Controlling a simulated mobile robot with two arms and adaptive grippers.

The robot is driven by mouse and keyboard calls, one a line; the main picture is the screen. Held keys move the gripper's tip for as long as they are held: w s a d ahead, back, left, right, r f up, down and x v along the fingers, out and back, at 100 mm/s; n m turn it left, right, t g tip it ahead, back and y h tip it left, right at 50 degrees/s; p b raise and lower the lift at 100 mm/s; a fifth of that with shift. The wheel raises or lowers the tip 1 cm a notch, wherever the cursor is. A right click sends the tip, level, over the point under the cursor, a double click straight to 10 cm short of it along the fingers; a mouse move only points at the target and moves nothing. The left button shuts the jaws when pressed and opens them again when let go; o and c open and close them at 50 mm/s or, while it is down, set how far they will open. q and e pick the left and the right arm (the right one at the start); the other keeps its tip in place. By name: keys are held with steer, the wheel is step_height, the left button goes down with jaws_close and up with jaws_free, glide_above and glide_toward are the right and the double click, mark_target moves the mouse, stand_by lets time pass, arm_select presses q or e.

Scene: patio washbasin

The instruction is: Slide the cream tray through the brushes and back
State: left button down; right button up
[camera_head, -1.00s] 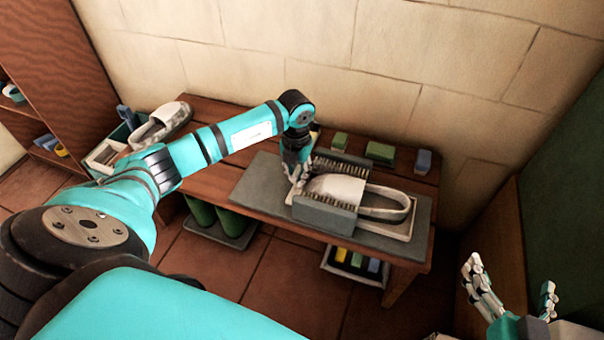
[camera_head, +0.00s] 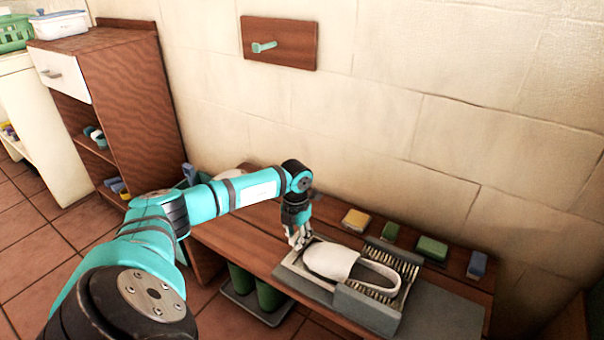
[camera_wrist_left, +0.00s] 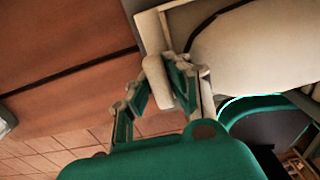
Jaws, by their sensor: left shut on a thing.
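The cream tray (camera_head: 293,265) lies on a grey base on the wooden bench and carries a white slipper (camera_head: 328,260). The slipper's toe end is left of the brushes (camera_head: 404,262), and its open heel end lies between them. The front brush's grey block (camera_head: 368,308) hides part of the tray. My left gripper (camera_head: 299,240) is at the tray's left end. In the left wrist view its fingers are shut on a cream knob-like handle (camera_wrist_left: 157,82) beside the tray edge (camera_wrist_left: 150,28). My right gripper is out of view.
A yellow sponge (camera_head: 356,220), green blocks (camera_head: 431,248) and a blue block (camera_head: 477,264) stand along the bench's back. The grey base is bare right of the brushes (camera_head: 445,315). Green boots (camera_head: 240,280) stand under the bench. A hook board (camera_head: 280,43) hangs on the wall.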

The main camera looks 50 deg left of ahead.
arm_select(q)
steer(key=shift+a+r, duration=0.1)
steer(key=shift+a, duration=0.25)
steer(key=c, duration=1.6)
jaws_free()
steer(key=shift+c, duration=0.2)
steer(key=o, duration=0.4)
steer(key=shift+s, duration=0.1)
steer(key=shift+r, duration=0.2)
step_height(320, 180, up, 12)
steer(key=shift+f, duration=0.25)
